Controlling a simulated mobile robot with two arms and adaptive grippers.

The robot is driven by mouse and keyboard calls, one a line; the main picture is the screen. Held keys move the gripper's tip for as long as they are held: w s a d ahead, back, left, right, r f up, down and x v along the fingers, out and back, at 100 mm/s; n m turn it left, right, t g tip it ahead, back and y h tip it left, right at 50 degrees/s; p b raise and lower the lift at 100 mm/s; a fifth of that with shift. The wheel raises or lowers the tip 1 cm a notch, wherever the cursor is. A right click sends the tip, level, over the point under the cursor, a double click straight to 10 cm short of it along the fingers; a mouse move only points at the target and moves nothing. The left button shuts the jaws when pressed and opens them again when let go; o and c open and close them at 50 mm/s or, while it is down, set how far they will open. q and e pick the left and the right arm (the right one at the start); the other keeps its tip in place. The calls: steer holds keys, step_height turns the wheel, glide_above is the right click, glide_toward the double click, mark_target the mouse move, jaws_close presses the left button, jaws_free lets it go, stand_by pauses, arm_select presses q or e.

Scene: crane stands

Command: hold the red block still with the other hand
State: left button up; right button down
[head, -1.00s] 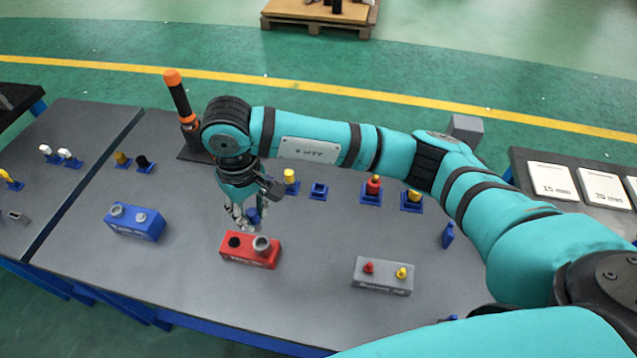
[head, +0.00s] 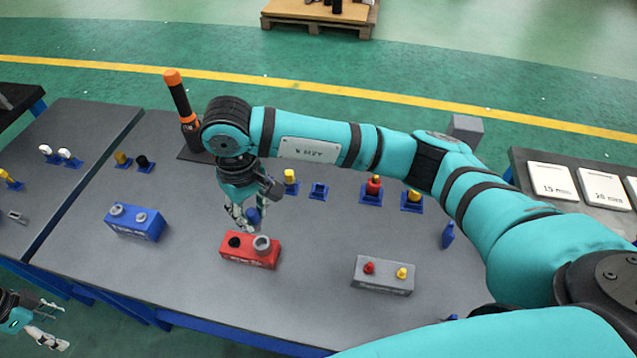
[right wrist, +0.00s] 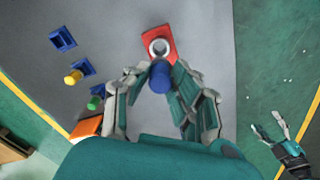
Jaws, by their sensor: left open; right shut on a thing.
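The red block (head: 262,262) lies on the grey table, with a black knob and a grey ring on its top. It also shows in the right wrist view (right wrist: 151,35). My right gripper (head: 244,224) is above and just behind the red block, shut on a blue cylinder (right wrist: 160,78). In the right wrist view the cylinder is close to the grey ring; I cannot tell whether they touch. My left gripper (head: 56,322) is open and empty at the lower left, off the table's front edge and well away from the red block.
A blue block (head: 145,230) stands left of the red block and a grey block (head: 385,284) right of it. Several small pegs in blue holders line the back. An orange-topped post (head: 180,100) stands behind. Bare table lies in front of the red block.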

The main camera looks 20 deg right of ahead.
mark_target(227, 241)
arm_select(q)
steer(key=d+r+m+h, duration=0.1)
steer(key=d+r+m, duration=0.25)
steer(key=r, duration=0.25)
steer(key=w+d+m, duration=0.1)
steer(key=w+d, duration=0.1)
steer(key=d, duration=0.4)
steer(key=w+d+m+g, duration=0.1)
steer(key=w+d+m, duration=0.1)
steer(key=d, duration=0.4)
steer(key=w+d+r+m, duration=0.1)
steer(key=w+d, duration=0.1)
steer(key=d, duration=0.5)
steer(key=shift+r+m+g+h, duration=0.1)
steer(key=shift+m+g+h, duration=0.15)
steer(key=shift+g+h, duration=0.05)
steer(key=w+d+r+m, duration=0.1)
steer(key=d+r+m, duration=0.1)
steer(key=d, duration=0.6)
steer(key=w+d+r+m, duration=0.1)
steer(key=d+r+m, duration=0.1)
steer(key=d, duration=0.7)
steer(key=shift+x, duration=4.6)
steer(key=shift+w, duration=0.1)
steer(key=c, duration=1.2)
steer(key=shift+c, duration=0.2)
